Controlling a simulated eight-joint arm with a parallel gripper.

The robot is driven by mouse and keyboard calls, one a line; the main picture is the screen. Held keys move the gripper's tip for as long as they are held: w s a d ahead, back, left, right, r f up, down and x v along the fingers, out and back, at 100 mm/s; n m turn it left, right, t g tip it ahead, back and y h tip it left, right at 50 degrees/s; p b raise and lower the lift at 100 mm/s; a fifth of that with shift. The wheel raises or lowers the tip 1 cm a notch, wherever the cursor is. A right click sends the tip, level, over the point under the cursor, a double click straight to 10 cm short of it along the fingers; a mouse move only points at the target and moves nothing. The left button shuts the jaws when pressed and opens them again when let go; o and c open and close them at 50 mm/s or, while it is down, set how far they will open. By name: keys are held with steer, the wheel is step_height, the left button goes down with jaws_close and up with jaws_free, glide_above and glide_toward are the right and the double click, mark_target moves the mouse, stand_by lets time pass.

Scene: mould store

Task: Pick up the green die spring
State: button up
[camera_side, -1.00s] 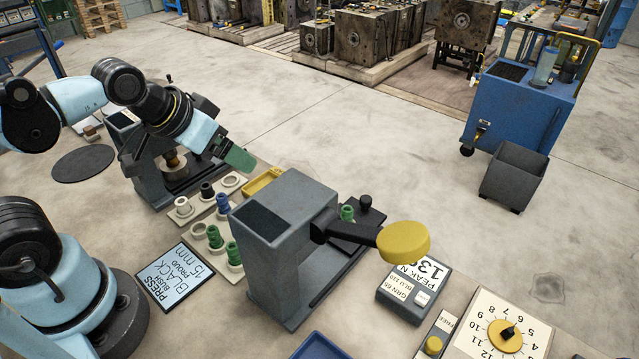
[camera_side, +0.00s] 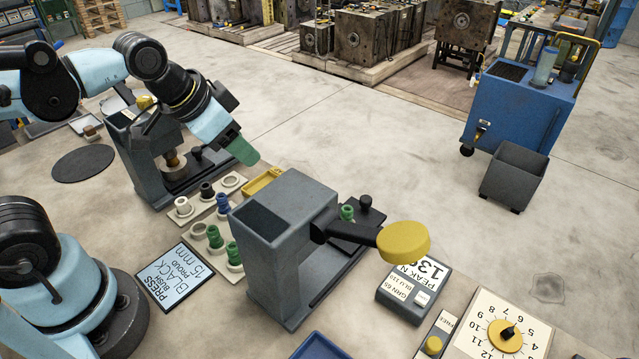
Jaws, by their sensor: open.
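One green die spring (camera_side: 214,238) stands upright on a pale rack board at the centre left, and another green one (camera_side: 233,253) stands just nearer on it. My gripper (camera_side: 243,152) has green fingertips, points down to the right and is open. It hangs in the air above and behind the rack, apart from the springs, with nothing visible in it. The gap between its fingers is hard to see from this side.
Blue springs (camera_side: 222,204) and a black piece (camera_side: 206,190) stand on the boards beside the green springs. The grey press with a yellow-ended lever (camera_side: 403,242) stands close on the right. A second press (camera_side: 150,165) is behind. A yellow tray (camera_side: 262,184) lies between them.

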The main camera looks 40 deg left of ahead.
steer(key=w+d+r+m+g, duration=0.25)
steer(key=w+d+m, duration=0.25)
steer(key=d+m, duration=0.3)
steer(key=m+g, duration=0.4)
steer(key=m, duration=0.6)
glide_above(346, 208)
steer(key=f, duration=0.2)
step_height(346, 208, down, 11)
steer(key=shift+f, duration=0.2)
jaws_close()
